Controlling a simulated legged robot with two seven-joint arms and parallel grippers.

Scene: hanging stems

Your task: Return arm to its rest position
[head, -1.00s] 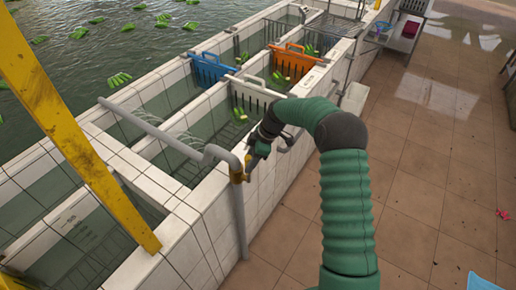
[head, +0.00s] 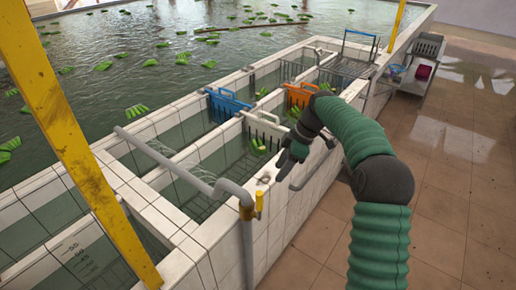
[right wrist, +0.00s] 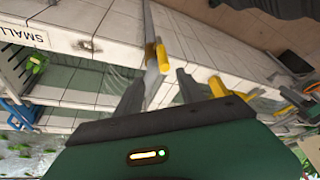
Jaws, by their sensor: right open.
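My right arm (head: 375,178) is green and ribbed with dark joints, and it comes up from the bottom right in the head view. Its dark gripper (head: 284,170) hangs above the tiled wall, just up and right of the yellow valve handle (head: 259,204) on the grey pipe (head: 226,190). In the right wrist view the two grey fingers (right wrist: 160,92) are apart with nothing between them. A yellow handle (right wrist: 155,58) shows beyond them, apart from the fingers. My left gripper is not in view.
White-tiled basins of water hold a blue divider (head: 228,105), an orange one (head: 301,97) and a white one (head: 264,132). A yellow post (head: 80,145) stands at the left. Green bunches float in the pool behind. The tiled floor (head: 450,190) at right is mostly clear.

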